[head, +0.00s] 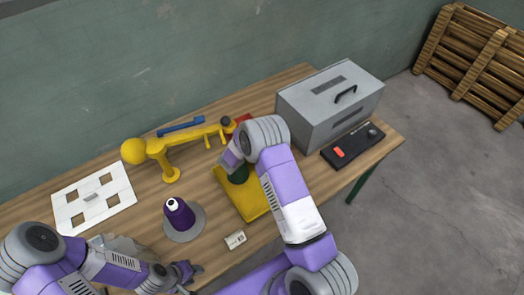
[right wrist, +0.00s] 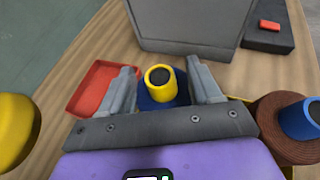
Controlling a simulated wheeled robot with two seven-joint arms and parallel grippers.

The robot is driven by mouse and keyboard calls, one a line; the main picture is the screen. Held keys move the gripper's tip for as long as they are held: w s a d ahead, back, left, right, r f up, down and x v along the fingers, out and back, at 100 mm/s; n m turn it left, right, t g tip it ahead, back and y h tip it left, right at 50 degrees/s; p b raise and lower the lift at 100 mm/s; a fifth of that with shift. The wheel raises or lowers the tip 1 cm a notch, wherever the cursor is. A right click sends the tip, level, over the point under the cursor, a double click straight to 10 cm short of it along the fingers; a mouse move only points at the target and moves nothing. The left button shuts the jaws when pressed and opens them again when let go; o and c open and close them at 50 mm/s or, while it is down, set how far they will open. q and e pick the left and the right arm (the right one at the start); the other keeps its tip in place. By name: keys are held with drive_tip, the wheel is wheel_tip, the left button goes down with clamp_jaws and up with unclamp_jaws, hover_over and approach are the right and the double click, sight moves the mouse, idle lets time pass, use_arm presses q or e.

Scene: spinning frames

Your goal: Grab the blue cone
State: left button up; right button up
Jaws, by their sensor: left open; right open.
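In the right wrist view a blue cone (right wrist: 148,103) with a yellow tube top and dark hole stands between the two fingers of my right gripper (right wrist: 160,72). The fingers are apart, one on each side of it, with no clear contact visible. Its lower part is hidden by the gripper body. In the head view I cannot make out the blue cone; my right arm covers that area. My left gripper (head: 184,272) is open and empty at the table's front edge, below a purple cone (head: 179,214) on a grey disc.
A brown cone (right wrist: 270,118) with a blue tube top stands close right of my right gripper. A red tray (right wrist: 98,88) lies to its left. A grey box (head: 330,103) and black control box (head: 353,147) stand at the right. A yellow stand (head: 170,152) is behind the purple cone.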

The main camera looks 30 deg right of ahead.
drive_tip(key=x, duration=0.2)
drive_tip(key=shift+w+d+f, duration=0.1)
drive_tip(key=shift+d, duration=0.25)
clamp_jaws()
drive_tip(key=shift+w, duration=0.1)
idle(1.0)
